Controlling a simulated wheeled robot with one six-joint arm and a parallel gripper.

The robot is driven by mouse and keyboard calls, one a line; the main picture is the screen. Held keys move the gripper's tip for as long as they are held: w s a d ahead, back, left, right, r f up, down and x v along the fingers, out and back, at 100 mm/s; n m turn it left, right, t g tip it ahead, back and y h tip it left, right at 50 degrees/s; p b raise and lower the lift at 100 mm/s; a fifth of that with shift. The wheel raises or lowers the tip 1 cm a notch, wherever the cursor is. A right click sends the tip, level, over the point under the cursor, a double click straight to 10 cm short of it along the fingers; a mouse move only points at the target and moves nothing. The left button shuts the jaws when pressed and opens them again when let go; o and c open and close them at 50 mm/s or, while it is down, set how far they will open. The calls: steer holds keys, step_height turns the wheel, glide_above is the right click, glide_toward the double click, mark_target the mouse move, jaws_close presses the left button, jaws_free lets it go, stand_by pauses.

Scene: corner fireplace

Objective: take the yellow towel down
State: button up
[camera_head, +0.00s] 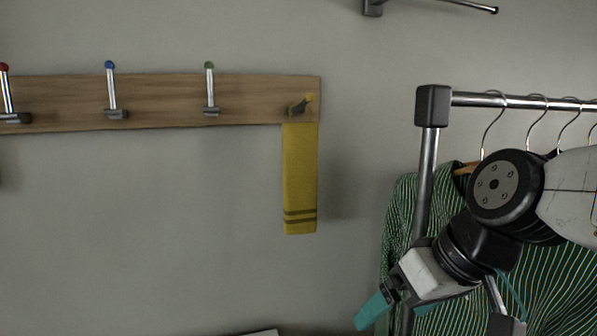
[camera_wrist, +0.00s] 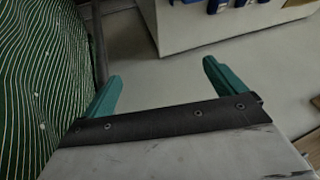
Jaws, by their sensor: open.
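The yellow towel (camera_head: 300,185) hangs flat against the wall from the rightmost peg (camera_head: 302,105) of a wooden rack. It has two dark stripes near its lower end. My gripper (camera_head: 392,309) is at the lower right in the head view, lower than the towel and to its right, apart from it. In the wrist view my gripper (camera_wrist: 160,84) shows two teal fingers spread wide with nothing between them. The towel is not in the wrist view.
The wooden rack (camera_head: 160,100) has other pegs with red, blue and green tips. A clothes rail (camera_head: 428,150) with striped green clothing (camera_head: 405,215) stands close to my arm, and the clothing (camera_wrist: 45,80) fills the wrist view's left side. The wall below the rack is clear.

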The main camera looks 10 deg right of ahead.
steer(key=w+a+r+n+t+y, duration=0.2)
steer(key=w+a+r+t+y, duration=0.1)
steer(key=w+a+r, duration=0.4)
steer(key=m+t, duration=0.1)
steer(key=t, duration=0.5)
glide_toward(298, 177)
steer(key=a+r, duration=0.1)
steer(key=a, duration=0.2)
steer(key=w+m+h, duration=0.1)
steer(key=w+h, duration=0.2)
steer(key=w, duration=0.1)
steer(key=shift+w+f+m+h, duration=0.2)
steer(key=shift+w+m+h, duration=0.1)
steer(key=shift+m+h, duration=0.1)
steer(key=shift+w+f+h, duration=0.3)
steer(key=shift+f, duration=0.1)
steer(key=shift+w+f, duration=0.15)
steer(key=shift+w, duration=0.15)
steer(key=x, duration=0.7)
steer(key=shift+d+f, duration=0.1)
